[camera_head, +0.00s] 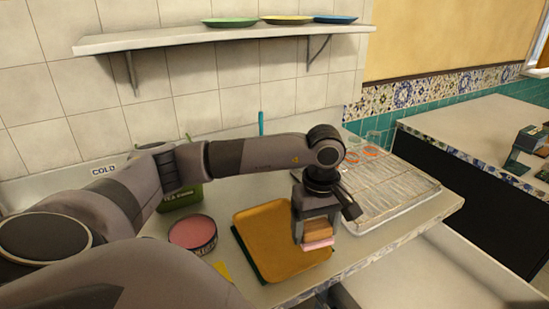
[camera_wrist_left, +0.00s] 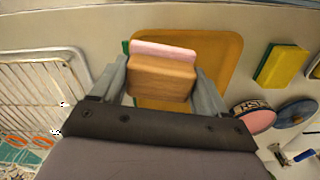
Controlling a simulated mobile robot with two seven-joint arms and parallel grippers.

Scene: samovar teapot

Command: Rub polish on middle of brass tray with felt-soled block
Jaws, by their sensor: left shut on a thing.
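The brass tray (camera_head: 268,236) lies on the counter as a flat golden square with rounded corners. It also shows in the left wrist view (camera_wrist_left: 222,58). My left gripper (camera_head: 318,228) is shut on the wooden block (camera_head: 322,230), whose sole is pink felt (camera_head: 319,244). In the left wrist view the block (camera_wrist_left: 160,78) sits between the two fingers, over the tray's near-left part. In the head view it is at the tray's right side. I cannot tell whether the felt touches the tray. The polish tin (camera_head: 193,233), open with pink content, stands left of the tray.
A wire rack (camera_head: 390,185) lies right of the tray. A yellow-green sponge (camera_wrist_left: 281,65) and a round blue-grey lid (camera_wrist_left: 297,111) lie beside the tray and tin. A dark green edge (camera_head: 241,255) shows under the tray. A wall shelf (camera_head: 230,36) holds plates above.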

